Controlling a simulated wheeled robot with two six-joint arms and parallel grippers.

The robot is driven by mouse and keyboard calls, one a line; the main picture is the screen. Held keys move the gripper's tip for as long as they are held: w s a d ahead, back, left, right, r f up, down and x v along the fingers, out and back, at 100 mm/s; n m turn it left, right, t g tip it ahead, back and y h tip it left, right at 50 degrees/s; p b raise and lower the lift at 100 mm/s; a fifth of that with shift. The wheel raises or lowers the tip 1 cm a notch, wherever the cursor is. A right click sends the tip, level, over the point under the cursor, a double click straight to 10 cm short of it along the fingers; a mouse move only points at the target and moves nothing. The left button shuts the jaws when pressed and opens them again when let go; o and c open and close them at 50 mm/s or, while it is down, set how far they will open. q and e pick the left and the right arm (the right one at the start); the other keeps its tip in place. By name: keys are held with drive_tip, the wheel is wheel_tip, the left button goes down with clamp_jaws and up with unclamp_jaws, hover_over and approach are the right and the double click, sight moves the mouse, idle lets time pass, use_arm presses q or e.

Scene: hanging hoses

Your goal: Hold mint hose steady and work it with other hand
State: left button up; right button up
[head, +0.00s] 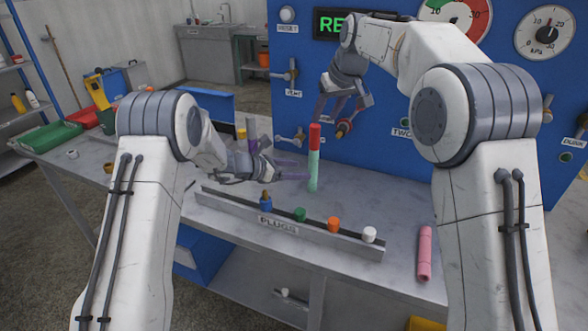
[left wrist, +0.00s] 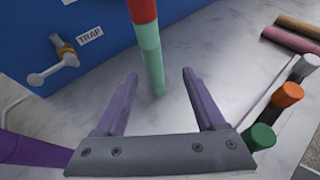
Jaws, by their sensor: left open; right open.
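The mint hose (head: 314,172) stands upright at the bench top in front of the blue panel, with a red upper end (head: 315,137). It also shows in the left wrist view (left wrist: 151,58), where its top runs out of the picture. My left gripper (head: 306,168) is open, its purple fingers pointing at the lower part of the hose. In the left wrist view the hose lies at the gap between the fingertips, with no clear contact. My right gripper (head: 340,112) is open and above the hose's red end, near the panel; I cannot tell its exact distance from the hose.
A plug rack (head: 325,240) with blue, green, orange and white plugs stands along the bench's front. A pink hose (head: 425,253) lies at the right. The blue panel (head: 390,165) with valves (head: 290,138) and gauges (head: 545,32) closes off the back. Green and red trays are at the left.

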sight(313, 171)
use_arm(q)
drive_tip(key=shift+n+t, duration=0.3)
drive_tip(key=x, duration=1)
drive_tip(key=shift+w+a+f, duration=0.2)
drive_tip(key=shift+w+f, duration=0.15)
drive_tip(key=shift+w, duration=0.05)
